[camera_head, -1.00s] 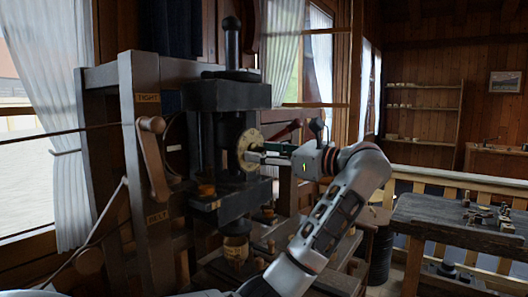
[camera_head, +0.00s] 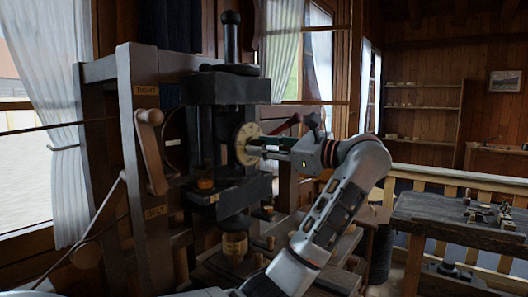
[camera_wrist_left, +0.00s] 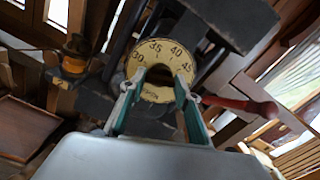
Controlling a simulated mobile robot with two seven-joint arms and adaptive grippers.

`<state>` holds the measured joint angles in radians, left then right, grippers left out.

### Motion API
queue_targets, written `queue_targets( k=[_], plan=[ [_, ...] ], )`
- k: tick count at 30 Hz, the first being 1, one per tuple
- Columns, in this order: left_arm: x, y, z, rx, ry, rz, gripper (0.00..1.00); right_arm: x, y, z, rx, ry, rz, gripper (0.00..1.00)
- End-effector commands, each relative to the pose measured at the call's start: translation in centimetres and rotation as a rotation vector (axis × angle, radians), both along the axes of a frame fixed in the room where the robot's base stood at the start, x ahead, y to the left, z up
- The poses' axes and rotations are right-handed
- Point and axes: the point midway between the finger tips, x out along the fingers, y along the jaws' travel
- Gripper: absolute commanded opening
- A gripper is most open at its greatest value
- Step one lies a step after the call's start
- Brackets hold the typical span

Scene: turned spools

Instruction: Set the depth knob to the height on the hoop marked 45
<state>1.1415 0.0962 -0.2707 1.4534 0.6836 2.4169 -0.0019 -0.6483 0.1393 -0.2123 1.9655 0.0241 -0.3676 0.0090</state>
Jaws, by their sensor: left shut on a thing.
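The cream hoop (camera_head: 246,142) is fixed to the dark iron press, facing my left gripper. In the left wrist view the hoop (camera_wrist_left: 157,50) shows 30, 35, 40 and 45 from left to right over its top, with 45 at the upper right. My left gripper (camera_wrist_left: 159,82) has its green-padded fingers either side of the hoop's centre, shut on the depth knob. The knob (camera_wrist_left: 160,73) is a dark shape mostly hidden between the fingers; which mark it points to cannot be told. In the head view the left gripper (camera_head: 264,146) reaches the hoop from the right. My right gripper is not in view.
A red-handled lever (camera_wrist_left: 243,105) sticks out right of the hoop, close to my fingers. A wooden crank (camera_head: 150,150) is on the frame at the left. A workbench (camera_head: 450,220) stands at the right, with floor between.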

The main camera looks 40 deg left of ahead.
Motion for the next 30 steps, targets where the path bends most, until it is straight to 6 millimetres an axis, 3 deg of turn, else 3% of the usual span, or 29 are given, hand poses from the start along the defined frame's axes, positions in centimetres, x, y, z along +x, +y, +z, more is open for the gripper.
queue_targets(
  k=[3, 12, 30],
  plan=[
    [0.1, 0.0, -0.4, 0.01, -0.093, 0.0, 0.1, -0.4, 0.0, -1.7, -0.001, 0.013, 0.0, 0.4],
    [0.1, 0.0, -0.3, 0.037, -0.321, 0.0, 0.1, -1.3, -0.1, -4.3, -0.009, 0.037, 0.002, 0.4],
    [-0.1, 0.0, 0.1, 0.058, -0.515, 0.0, 0.1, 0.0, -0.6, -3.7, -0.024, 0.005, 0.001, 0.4]
  ],
)
